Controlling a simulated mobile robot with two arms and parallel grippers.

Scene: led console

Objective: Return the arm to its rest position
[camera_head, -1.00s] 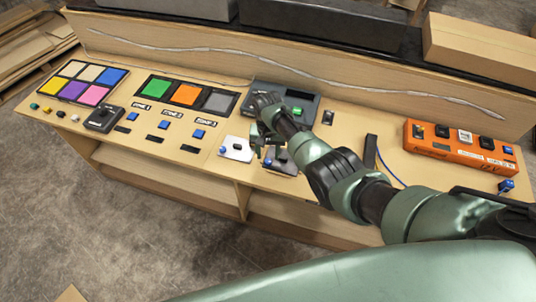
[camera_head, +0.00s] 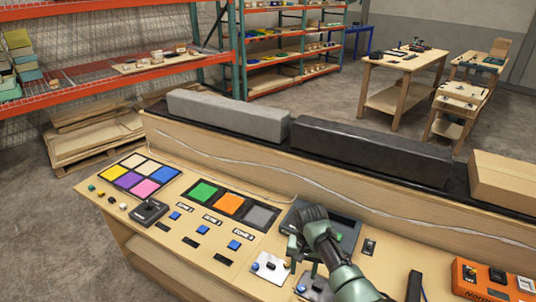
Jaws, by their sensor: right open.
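My right arm comes in from the bottom right over the console (camera_head: 205,262). Its gripper (camera_head: 297,258) is open and points down above the switch plates at the console's front, with nothing seen between its fingers. The arm hides part of the dark grey box behind it (camera_head: 345,228). One switch plate (camera_head: 268,267) shows just left of the gripper, and another (camera_head: 312,288) shows below it, partly covered by the arm. I cannot tell whether the fingers touch anything. My left gripper is not in view.
The coloured panel (camera_head: 140,174), the three-colour panel (camera_head: 231,205) and the black joystick box (camera_head: 150,211) sit to the left. An orange box (camera_head: 480,280) is at the right. The back board (camera_head: 300,190) carries long grey and black blocks. Shelves and tables stand farther back.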

